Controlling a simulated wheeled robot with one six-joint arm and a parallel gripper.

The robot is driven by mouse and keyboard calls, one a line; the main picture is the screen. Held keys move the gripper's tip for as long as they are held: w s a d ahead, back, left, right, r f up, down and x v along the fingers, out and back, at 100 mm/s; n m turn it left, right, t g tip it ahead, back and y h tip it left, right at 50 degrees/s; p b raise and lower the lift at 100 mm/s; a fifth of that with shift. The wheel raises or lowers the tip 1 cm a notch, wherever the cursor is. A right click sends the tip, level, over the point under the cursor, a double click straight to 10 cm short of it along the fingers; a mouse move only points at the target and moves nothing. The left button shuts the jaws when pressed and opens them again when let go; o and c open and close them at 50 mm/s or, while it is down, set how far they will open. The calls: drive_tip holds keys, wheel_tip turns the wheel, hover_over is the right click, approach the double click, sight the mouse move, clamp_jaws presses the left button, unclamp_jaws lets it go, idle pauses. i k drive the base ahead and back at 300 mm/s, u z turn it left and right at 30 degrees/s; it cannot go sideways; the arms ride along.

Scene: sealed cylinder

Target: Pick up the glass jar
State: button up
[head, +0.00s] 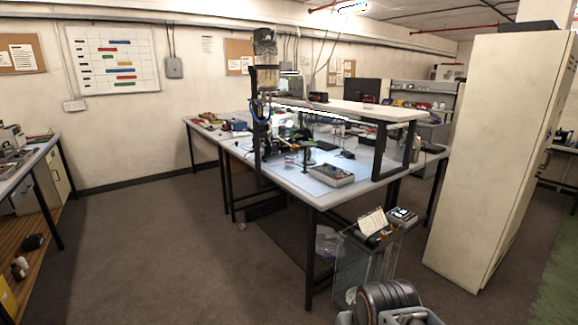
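A small clear vessel (289,162), which looks like the glass jar, stands on the light blue top of the workbench (284,179), near its front left part. It is too small here to tell its lid or what is in it. My gripper's fingers do not show. A dark rounded part at the bottom right edge may belong to my arm.
A tall dark upright apparatus (264,80) rises at the bench's left side. A grey box with controls (331,175) lies right of the vessel. A raised white shelf (350,109) spans the bench's back. A tall cabinet (490,150) stands right. The left floor is clear.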

sight(288, 159)
drive_tip(key=u, duration=0.25)
drive_tip(key=i, duration=1.05)
drive_tip(key=u, duration=0.4)
drive_tip(key=i, duration=2.35)
drive_tip(key=z, duration=0.1)
